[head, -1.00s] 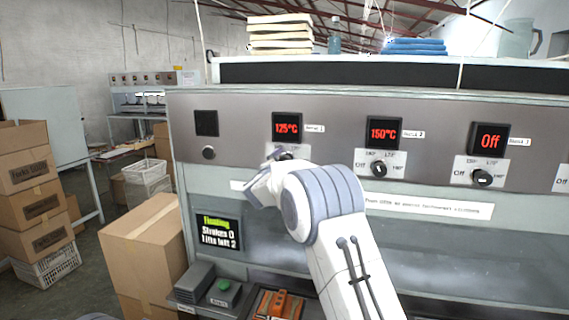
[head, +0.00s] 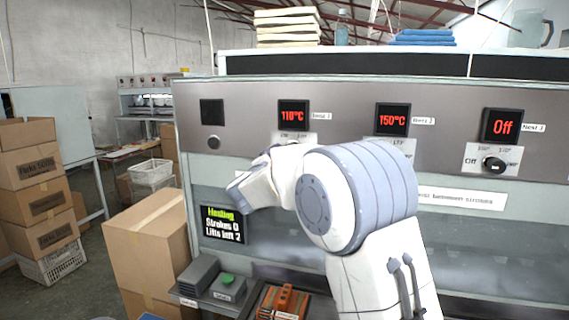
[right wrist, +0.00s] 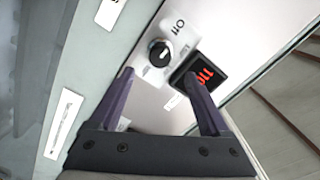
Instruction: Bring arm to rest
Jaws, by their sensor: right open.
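My right arm reaches up from the bottom of the head view in front of the press panel (head: 250,160); its gripper fingers are hidden there behind the arm. In the right wrist view my right gripper (right wrist: 159,78) is open and empty, its two dark fingers apart. Beyond them are a black knob (right wrist: 160,53) marked Off and a display (right wrist: 198,78) with red digits. In the head view the left display (head: 293,115) reads 110°C, the middle one (head: 393,119) 150°C and the right one (head: 502,126) Off. My left gripper is not in view.
A status screen (head: 221,225) reads Heating, Strokes 0, Lifts left 2. Cardboard boxes (head: 148,248) stand left of the press.

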